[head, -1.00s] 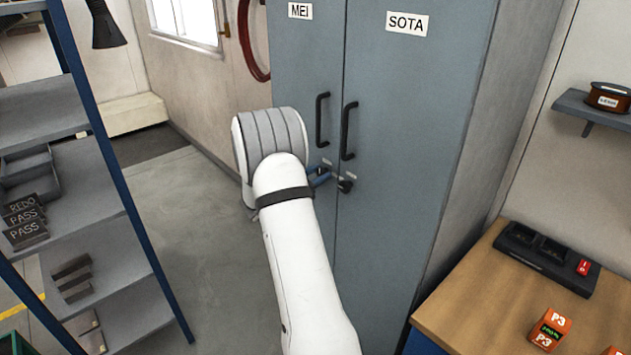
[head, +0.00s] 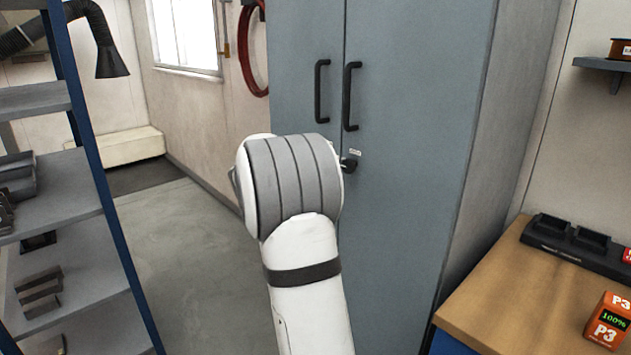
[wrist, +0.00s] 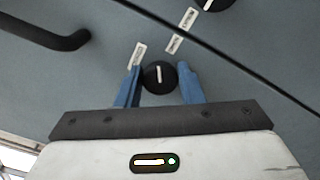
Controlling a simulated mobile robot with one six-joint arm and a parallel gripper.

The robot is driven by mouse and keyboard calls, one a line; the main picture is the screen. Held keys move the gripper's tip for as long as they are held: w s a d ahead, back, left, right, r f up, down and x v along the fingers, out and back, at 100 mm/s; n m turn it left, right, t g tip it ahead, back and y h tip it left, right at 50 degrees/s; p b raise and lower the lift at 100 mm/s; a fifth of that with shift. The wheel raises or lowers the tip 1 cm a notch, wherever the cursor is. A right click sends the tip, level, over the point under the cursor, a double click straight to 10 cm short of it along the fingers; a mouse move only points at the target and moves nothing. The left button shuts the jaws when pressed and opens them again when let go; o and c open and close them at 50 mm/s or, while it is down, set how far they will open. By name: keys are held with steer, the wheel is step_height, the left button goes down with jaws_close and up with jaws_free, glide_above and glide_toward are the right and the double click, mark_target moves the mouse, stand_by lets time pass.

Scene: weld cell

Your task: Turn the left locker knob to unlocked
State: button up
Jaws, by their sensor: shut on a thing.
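The grey double-door locker (head: 420,110) stands ahead in the head view, with two black handles. The left knob (wrist: 160,77) is round and black with a white line, which stands nearly upright in the wrist view. Two small white labels sit above it, one to each side; I cannot read them. My gripper (wrist: 160,82) has its blue fingers on both sides of this knob, shut on it. In the head view my arm hides the left knob and the fingers. The right knob (head: 349,165) shows just right of my wrist; it is at the top edge of the wrist view.
The left handle (wrist: 45,35) is at upper left in the wrist view. A wooden bench (head: 500,295) with a black charger (head: 575,245) and an orange battery (head: 612,322) is on the right. A blue-framed shelf (head: 100,200) is on the left. Open floor lies between shelf and locker.

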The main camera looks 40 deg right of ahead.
steer(key=m+b, duration=0.2)
steer(key=b, duration=0.1)
steer(key=f+m+b, duration=0.1)
steer(key=m+b, duration=0.1)
steer(key=b, duration=0.2)
steer(key=m+b, duration=0.2)
steer(key=b, duration=0.1)
steer(key=shift+r, duration=0.25)
steer(key=shift+r+m, duration=0.1)
steer(key=shift+m, duration=0.2)
steer(key=o, duration=0.9)
steer(key=a, duration=0.7)
steer(key=shift+s+a, duration=0.35)
